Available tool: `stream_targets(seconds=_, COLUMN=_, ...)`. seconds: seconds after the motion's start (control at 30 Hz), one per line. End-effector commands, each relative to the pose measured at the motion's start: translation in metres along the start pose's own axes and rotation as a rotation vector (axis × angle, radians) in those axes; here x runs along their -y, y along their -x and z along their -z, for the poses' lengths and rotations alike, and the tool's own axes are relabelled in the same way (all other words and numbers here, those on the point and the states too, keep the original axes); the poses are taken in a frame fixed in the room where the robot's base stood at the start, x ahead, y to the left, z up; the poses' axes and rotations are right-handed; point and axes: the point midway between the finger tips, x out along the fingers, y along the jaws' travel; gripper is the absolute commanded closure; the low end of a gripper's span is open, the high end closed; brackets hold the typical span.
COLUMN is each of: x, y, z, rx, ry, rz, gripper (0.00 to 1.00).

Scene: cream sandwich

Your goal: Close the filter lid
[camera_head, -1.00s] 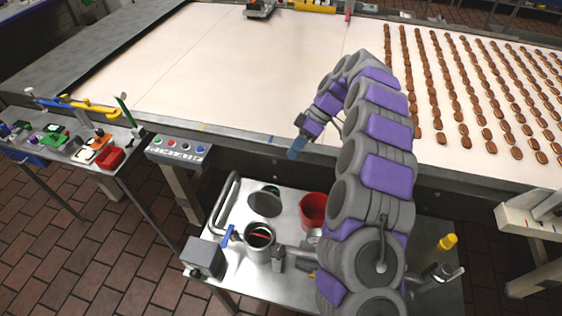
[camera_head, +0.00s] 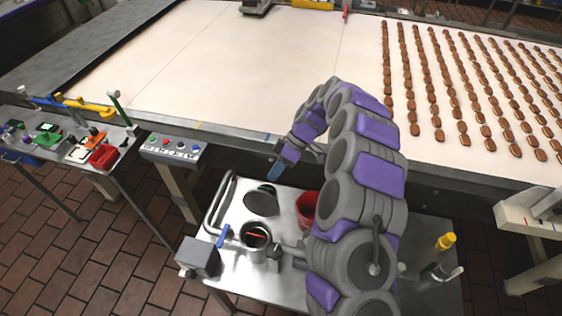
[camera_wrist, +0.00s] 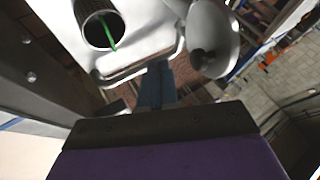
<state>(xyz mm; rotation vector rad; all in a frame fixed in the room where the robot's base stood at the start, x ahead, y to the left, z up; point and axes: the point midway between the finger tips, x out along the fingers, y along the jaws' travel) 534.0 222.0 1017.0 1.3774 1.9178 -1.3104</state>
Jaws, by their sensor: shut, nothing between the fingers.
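The filter (camera_head: 256,246) is a round metal housing on the steel cart, open at the top, with something red inside. Its lid (camera_head: 261,204) is a grey disc standing open behind the housing. The lid also shows in the wrist view (camera_wrist: 222,35) as a pale round disc at the upper right. My gripper (camera_head: 275,174) has blue fingers and is above and behind the lid, apart from it. In the wrist view, its fingers (camera_wrist: 157,84) are together and empty, to the lower left of the disc.
A red container (camera_head: 307,209) stands right of the lid. A blue-handled valve (camera_head: 223,236) and grey box (camera_head: 198,257) are left of the filter. The conveyor (camera_head: 230,75) is behind the cart. In the wrist view, a dark cup (camera_wrist: 97,30) holds a green stick.

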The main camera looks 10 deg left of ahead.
Motion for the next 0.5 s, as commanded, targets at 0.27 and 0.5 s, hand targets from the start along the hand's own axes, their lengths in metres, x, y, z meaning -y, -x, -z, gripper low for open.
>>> stream_targets(seconds=0.27, x=0.022, y=-0.009, z=0.003, rx=0.000, ry=0.000, rz=0.002, gripper=1.00)
stream_targets(seconds=0.5, x=0.028, y=-0.011, z=0.003, rx=0.001, ry=-0.001, rz=0.002, gripper=1.00)
